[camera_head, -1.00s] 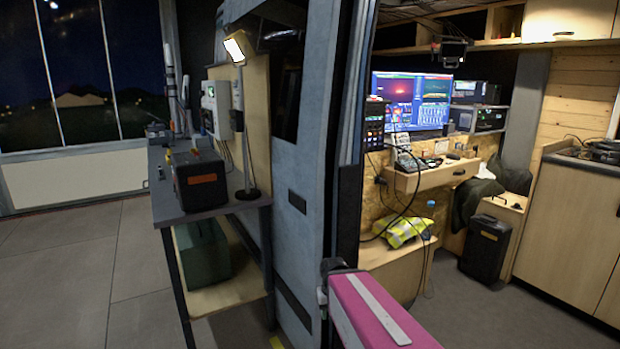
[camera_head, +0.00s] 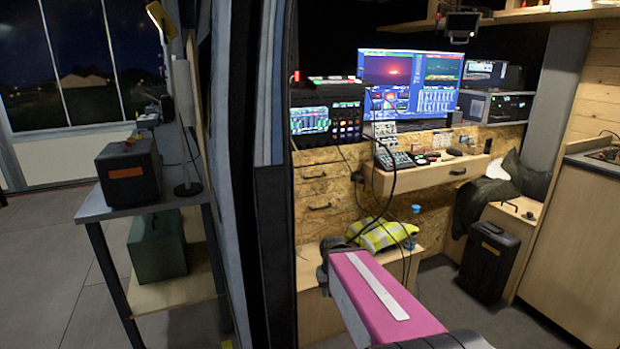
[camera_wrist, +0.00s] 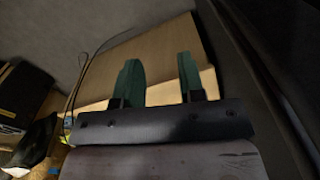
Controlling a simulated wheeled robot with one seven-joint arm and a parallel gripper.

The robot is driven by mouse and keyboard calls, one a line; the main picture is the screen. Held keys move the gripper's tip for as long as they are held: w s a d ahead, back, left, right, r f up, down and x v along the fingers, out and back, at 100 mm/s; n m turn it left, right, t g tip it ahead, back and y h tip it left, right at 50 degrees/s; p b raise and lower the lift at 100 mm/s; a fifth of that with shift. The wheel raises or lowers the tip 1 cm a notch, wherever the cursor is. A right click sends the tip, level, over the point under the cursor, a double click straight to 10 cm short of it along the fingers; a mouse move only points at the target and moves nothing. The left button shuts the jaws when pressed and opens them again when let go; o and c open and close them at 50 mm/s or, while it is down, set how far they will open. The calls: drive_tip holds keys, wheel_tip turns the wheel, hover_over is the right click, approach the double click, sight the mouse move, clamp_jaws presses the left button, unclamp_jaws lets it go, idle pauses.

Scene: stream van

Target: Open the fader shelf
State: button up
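The fader shelf, taken as the light wooden shelf (camera_head: 425,180) with a black handle (camera_head: 458,171) on its front, stands out from the chipboard panel below the monitors. A small mixer with faders (camera_head: 395,158) and small items sit on it. I cannot tell whether it is pulled out. My gripper (camera_wrist: 160,82) shows only in the wrist view, its two green fingers apart with nothing between them. It points towards a pale wooden surface and is not at the shelf. My magenta arm link is in the head view.
The van's door edge (camera_head: 270,200) stands close on the left. A wooden bench (camera_head: 320,310) with a yellow vest (camera_head: 382,235) and hanging cables lies below the shelf. A black case (camera_head: 488,262) stands right of it. Some floor (camera_head: 435,280) is clear between.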

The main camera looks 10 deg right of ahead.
drive_tip(key=w+r+m+t+y, duration=0.25)
drive_tip(key=w+r, duration=0.25)
drive_tip(key=w, duration=0.5)
drive_tip(key=w+r+m+t+y, duration=0.1)
drive_tip(key=w+r+m+t, duration=0.35)
drive_tip(key=w, duration=0.65)
drive_tip(key=w+r+m+t+y, duration=0.25)
drive_tip(key=w+r, duration=0.25)
drive_tip(key=w, duration=0.5)
drive_tip(key=w+d+r+m+t+h, duration=0.2)
drive_tip(key=w+d+r+m+t, duration=0.4)
drive_tip(key=w+r, duration=0.3)
drive_tip(key=shift+n+g, duration=0.25)
drive_tip(key=shift+g, duration=0.1)
drive_tip(key=x, duration=1)
drive_tip(key=shift+w+d+f, duration=0.15)
clamp_jaws()
